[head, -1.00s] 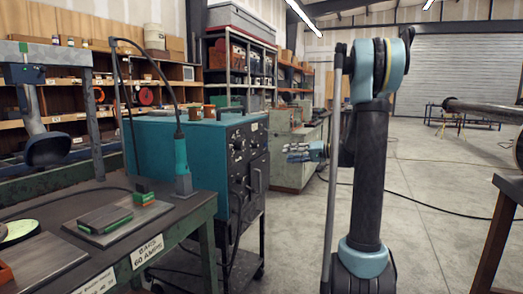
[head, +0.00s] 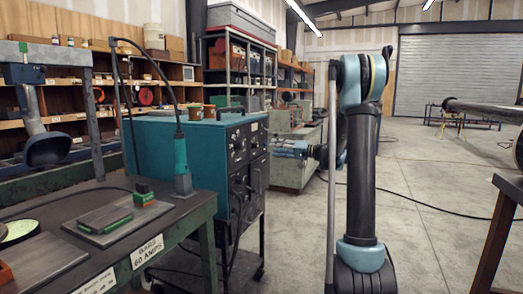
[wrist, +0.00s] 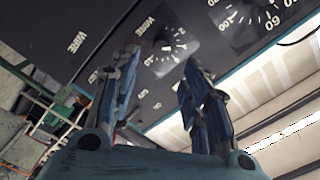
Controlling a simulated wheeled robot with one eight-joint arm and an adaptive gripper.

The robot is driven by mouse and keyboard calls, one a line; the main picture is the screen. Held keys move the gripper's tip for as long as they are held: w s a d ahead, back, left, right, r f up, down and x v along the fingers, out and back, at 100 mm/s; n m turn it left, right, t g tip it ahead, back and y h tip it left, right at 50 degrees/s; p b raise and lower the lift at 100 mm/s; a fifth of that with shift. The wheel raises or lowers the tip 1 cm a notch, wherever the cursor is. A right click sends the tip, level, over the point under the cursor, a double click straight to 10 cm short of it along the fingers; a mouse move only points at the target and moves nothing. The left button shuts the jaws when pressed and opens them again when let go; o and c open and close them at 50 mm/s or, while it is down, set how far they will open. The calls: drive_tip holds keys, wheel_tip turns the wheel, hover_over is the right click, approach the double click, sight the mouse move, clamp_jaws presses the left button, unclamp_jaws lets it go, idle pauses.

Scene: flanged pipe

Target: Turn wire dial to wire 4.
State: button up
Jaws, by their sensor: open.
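The wire dial (wrist: 168,46) shows in the wrist view as a dark knob with white marks around it on a black panel, beside a "WIRE" label. Its exact setting is too small to read. My gripper (wrist: 162,57) is open, with its two fingers apart and the dial seen between and beyond their tips. Nothing is between the fingers, and they look apart from the knob. In the head view my gripper (head: 275,148) is just right of the black front panel (head: 240,152) of the teal welding machine (head: 165,145).
More dials (wrist: 236,18) with white number scales sit on the panel to the right in the wrist view. In the head view a green workbench (head: 150,225) with a torch (head: 181,165) stands left of the machine. The floor (head: 300,235) right of the machine is clear.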

sight(258, 146)
drive_tip(key=x, duration=0.8)
drive_tip(key=shift+w+a, duration=0.1)
drive_tip(key=shift+a, duration=0.3)
clamp_jaws()
